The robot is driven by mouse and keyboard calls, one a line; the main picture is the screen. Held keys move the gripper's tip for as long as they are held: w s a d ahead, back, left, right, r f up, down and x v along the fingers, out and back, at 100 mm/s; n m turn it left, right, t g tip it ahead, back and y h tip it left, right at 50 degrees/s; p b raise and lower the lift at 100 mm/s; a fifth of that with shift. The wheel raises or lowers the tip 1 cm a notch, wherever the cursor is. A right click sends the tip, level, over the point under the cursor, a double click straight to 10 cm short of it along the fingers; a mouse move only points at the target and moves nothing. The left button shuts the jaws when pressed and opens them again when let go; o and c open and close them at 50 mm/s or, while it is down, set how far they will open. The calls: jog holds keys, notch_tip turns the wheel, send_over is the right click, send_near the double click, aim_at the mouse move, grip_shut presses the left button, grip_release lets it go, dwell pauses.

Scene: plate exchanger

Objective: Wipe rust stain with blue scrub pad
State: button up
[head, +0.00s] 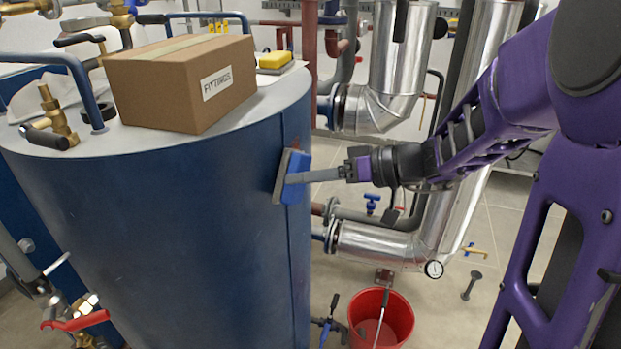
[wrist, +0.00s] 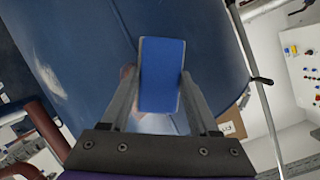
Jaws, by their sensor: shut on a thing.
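The blue scrub pad (head: 297,166) is held upright at the right side of the blue tank (head: 190,240), at or very near its wall. My gripper (head: 290,179) is shut on the pad. In the wrist view the pad (wrist: 162,70) sits between the two fingers of my gripper (wrist: 160,82), with the curved tank wall behind it. A faint brownish patch (wrist: 127,71), likely the rust stain, shows at the pad's left edge; the rest is hidden behind pad and finger. I cannot tell for sure whether the pad touches the wall.
Silver pipes (head: 385,240) stand right of the tank behind my arm. A red bucket (head: 398,318) is on the floor below. The tank's front wall is clear.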

jog(key=shift+w+a, duration=0.3)
jog(key=shift+a, duration=0.2)
